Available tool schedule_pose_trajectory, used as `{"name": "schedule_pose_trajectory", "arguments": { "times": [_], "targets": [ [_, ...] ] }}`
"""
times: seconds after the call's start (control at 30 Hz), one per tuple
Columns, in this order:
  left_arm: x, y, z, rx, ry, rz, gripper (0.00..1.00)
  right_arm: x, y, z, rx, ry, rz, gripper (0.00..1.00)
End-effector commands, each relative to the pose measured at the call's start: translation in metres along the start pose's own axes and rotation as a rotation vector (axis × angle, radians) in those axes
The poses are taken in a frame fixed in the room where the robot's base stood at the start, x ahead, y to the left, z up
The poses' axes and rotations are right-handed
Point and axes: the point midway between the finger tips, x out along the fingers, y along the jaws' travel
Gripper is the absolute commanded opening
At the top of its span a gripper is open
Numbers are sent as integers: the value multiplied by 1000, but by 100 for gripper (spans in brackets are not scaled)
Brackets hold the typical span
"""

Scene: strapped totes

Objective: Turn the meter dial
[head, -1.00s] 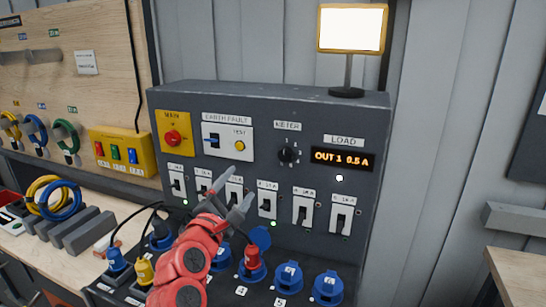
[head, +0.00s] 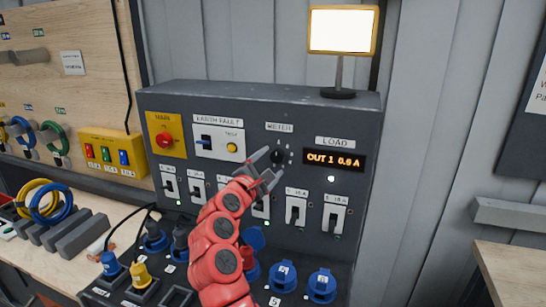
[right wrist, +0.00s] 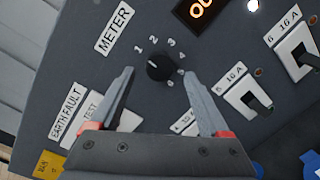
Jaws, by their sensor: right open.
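The meter dial (head: 278,157) is a small black round knob on the grey panel, under the METER label. In the right wrist view the dial (right wrist: 160,68) has numbers around it and lies ahead, between the two finger tips. My right gripper (head: 266,168) is open, just in front of the panel at the dial's lower left; in the wrist view its fingers (right wrist: 160,82) spread either side of the dial. I cannot tell whether they touch it. The load display (head: 334,159) reads OUT 1 and about 0.6 A. My left gripper is not in view.
A row of breaker switches (head: 296,208) lies below the dial, partly behind my right arm. The red main switch (head: 165,140) and earth fault plate (head: 219,139) are to the left. A lit screen (head: 342,30) stands on top.

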Motion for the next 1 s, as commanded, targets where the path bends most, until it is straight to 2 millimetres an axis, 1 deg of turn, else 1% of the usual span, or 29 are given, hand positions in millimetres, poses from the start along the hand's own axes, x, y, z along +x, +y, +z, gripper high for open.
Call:
{"name": "schedule_pose_trajectory", "arguments": {
  "times": [0.03,0.2,0.33,0.57,0.6,0.67,0.7,0.87,1.0],
  "targets": [
    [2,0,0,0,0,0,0,7,0,1,0,-2,-3,80],
    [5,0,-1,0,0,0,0,20,1,0,1,-1,0,80],
    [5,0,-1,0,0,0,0,24,1,0,2,0,1,80],
    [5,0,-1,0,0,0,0,24,1,0,2,0,2,80],
    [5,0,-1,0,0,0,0,24,1,0,2,0,2,76],
    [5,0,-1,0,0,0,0,24,1,0,2,0,2,65],
    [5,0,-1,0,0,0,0,24,1,0,1,0,2,58],
    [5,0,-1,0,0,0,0,24,0,0,1,0,2,29],
    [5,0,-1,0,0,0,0,24,0,0,1,0,2,4]
  ]
}}
